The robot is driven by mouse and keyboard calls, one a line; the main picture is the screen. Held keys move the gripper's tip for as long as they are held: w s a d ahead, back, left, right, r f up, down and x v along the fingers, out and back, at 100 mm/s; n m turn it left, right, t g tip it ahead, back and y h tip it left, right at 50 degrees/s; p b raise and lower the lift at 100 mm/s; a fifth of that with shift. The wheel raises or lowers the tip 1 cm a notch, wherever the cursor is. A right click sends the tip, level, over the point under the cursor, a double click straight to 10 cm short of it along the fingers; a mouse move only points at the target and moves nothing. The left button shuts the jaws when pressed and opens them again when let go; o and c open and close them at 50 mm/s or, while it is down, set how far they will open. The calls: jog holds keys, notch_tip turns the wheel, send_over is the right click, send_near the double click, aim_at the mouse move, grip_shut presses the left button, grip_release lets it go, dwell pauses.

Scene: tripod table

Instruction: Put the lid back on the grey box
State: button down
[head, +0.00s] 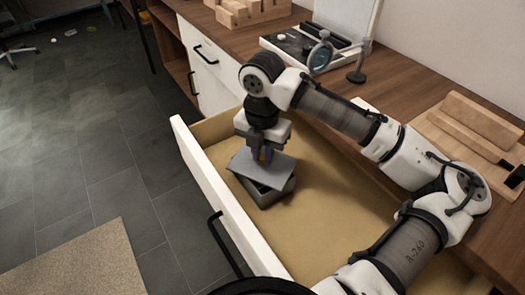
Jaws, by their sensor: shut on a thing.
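The grey box (270,193) sits on the tan floor of an open drawer (327,221), near the drawer's front wall. The flat grey lid (246,164) is just above the box, turned at an angle to it and covering part of its opening. Its left part sticks out past the box. My gripper (264,154) points down over the lid and is shut on it. The fingertips are small in view and partly hidden. I cannot tell whether the lid touches the box rim.
The white drawer front (205,187) stands to the left of the box. A wooden tabletop (408,83) lies behind the drawer, with a magnifier (320,54), a wooden rack (245,10) and a wooden tray (463,135). The drawer floor right of the box is clear.

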jog(key=shift+s+a+f, duration=0.2)
jog(key=shift+f, duration=0.5)
dwell(1.2)
jog(key=c, duration=0.7)
grip_release()
jog(key=shift+c, duration=0.2)
jog(key=shift+r, duration=0.1)
jog(key=shift+a+r+p, duration=0.2)
jog(key=shift+r+p, duration=1.1)
jog(key=shift+r, duration=0.1)
jog(key=shift+w+a+r+p, duration=0.1)
jog(key=shift+a+r+p, duration=0.05)
jog(key=shift+r+p, duration=0.6)
jog(key=shift+d+r+p, duration=0.15)
jog(key=shift+r+p, duration=0.55)
jog(key=shift+d+r+p, duration=0.15)
jog(key=shift+r+p, duration=0.5)
jog(key=shift+p, duration=0.05)
